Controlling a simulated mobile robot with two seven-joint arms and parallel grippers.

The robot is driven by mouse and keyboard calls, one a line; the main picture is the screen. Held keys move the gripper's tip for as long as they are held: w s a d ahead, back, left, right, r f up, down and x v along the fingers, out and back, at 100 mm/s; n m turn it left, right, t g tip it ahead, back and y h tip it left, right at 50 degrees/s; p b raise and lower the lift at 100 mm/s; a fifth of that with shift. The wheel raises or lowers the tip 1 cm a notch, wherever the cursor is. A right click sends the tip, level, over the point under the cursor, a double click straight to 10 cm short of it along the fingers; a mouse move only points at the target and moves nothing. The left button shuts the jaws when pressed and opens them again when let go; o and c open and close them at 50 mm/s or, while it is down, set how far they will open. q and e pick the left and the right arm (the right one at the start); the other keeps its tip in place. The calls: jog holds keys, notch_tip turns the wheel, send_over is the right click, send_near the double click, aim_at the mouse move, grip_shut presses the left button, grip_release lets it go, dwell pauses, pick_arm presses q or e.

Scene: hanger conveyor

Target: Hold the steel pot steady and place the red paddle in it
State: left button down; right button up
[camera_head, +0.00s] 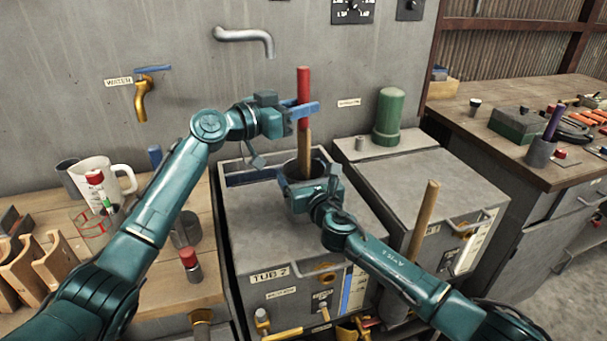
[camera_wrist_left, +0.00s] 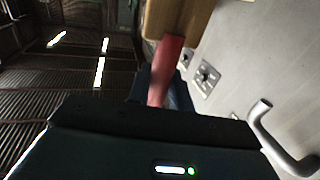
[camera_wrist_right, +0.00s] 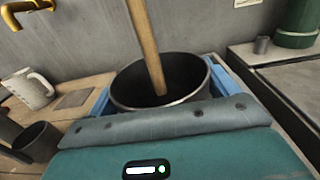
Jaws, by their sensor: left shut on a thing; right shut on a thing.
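The red paddle (camera_head: 303,85) has a red upper handle and a bare wooden shaft. It stands nearly upright over the steel pot (camera_head: 318,169). My left gripper (camera_head: 303,112) is shut on the red handle, which also shows in the left wrist view (camera_wrist_left: 171,62). In the right wrist view the wooden shaft (camera_wrist_right: 147,45) reaches down inside the rim of the pot (camera_wrist_right: 165,106). Whether its tip touches the bottom I cannot tell.
Tub 2 (camera_head: 262,238) lies under the pot. A white mug (camera_head: 95,175) and other items crowd the left bench. A spout (camera_head: 245,36) projects from the wall.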

aim_at(298, 71)
pick_arm(q)
jog(key=shift+f, duration=1.4)
jog(key=c, duration=1.2)
grip_release()
jog(key=shift+o, duration=0.2)
notch_tip(298, 71, up, 10)
pick_arm(e)
jog(key=o, duration=0.8)
jog(key=shift+o, duration=0.2)
